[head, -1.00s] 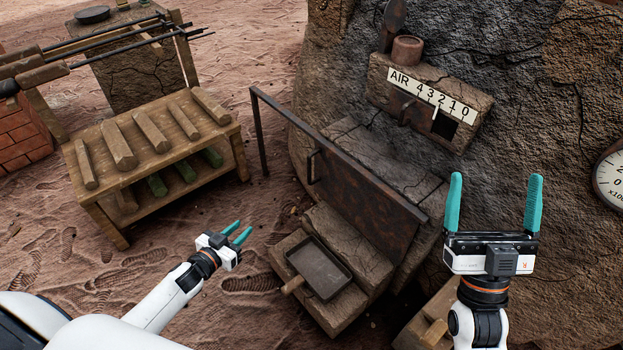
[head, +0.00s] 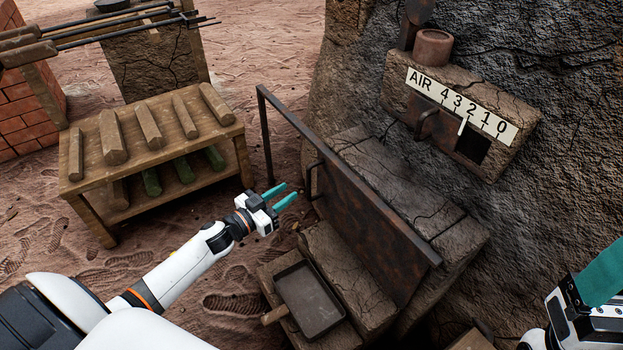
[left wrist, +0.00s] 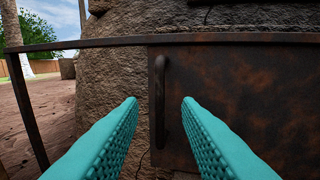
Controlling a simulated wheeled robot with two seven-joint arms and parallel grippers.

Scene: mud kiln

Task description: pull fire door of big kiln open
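The fire door (head: 365,230) is a rusty brown metal panel hanging from a dark rail at the front of the big kiln (head: 350,60). Its handle (head: 313,180) is a small dark upright bar at the panel's left end. My left gripper (head: 284,196) is open and empty, a little left of the handle. In the left wrist view the handle (left wrist: 159,100) shows upright between the two teal fingers (left wrist: 160,105), beyond their tips, with the door panel (left wrist: 235,95) behind and to its right. My right gripper (head: 598,280) is partly cut off at the right edge; one teal finger shows.
A wooden rack (head: 88,200) with several logs stands at the left. A dark metal tray (head: 308,300) sits on a stone block below the door. An AIR slider box (head: 465,115) is on the kiln wall. The rail's post (head: 266,140) stands near my left gripper.

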